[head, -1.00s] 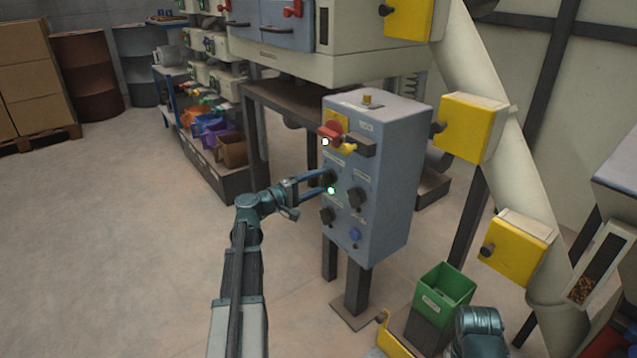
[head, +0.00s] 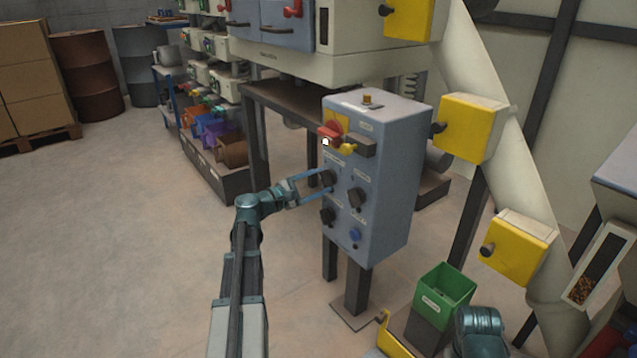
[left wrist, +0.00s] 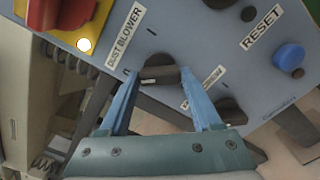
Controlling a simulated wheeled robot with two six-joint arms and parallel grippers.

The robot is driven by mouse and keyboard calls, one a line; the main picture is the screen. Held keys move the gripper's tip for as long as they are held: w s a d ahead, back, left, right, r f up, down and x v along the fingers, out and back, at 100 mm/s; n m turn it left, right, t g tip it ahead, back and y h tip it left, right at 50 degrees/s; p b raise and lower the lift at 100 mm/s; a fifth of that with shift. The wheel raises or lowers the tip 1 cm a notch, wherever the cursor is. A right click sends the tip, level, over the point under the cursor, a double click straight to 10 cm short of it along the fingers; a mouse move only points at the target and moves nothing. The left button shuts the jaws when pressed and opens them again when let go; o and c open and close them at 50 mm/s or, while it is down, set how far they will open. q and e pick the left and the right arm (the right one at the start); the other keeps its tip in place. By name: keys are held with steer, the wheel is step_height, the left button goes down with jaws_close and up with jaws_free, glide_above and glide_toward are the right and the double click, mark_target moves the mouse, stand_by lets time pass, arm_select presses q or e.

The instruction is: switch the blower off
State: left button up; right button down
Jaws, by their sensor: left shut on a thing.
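The blue-grey control box (head: 385,200) stands on a post in the head view. The black knob by the DUST BLOWER label (left wrist: 125,36) is on its front; the knob shows in the head view (head: 327,178) and in the left wrist view (left wrist: 157,73). My left gripper (head: 325,181) is shut on this knob, one blue finger on either side; the fingers also show in the left wrist view (left wrist: 160,80). No green light shows below the knob. My right gripper is out of view.
A red switch (head: 329,132) on a yellow plate, with a lit white lamp (head: 325,142), sits above. Other black knobs (head: 356,198) and a blue RESET button (left wrist: 288,57) are close by. A green bin (head: 445,290) stands at lower right.

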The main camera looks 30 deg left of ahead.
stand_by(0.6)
arm_select(q)
steer(key=o, duration=1.4)
steer(key=shift+s+a, duration=0.1)
steer(key=shift+s, duration=0.05)
steer(key=v, duration=1.3)
steer(key=shift+s+a+f, duration=0.1)
steer(key=shift+s+a, duration=0.05)
steer(key=shift+s, duration=0.15)
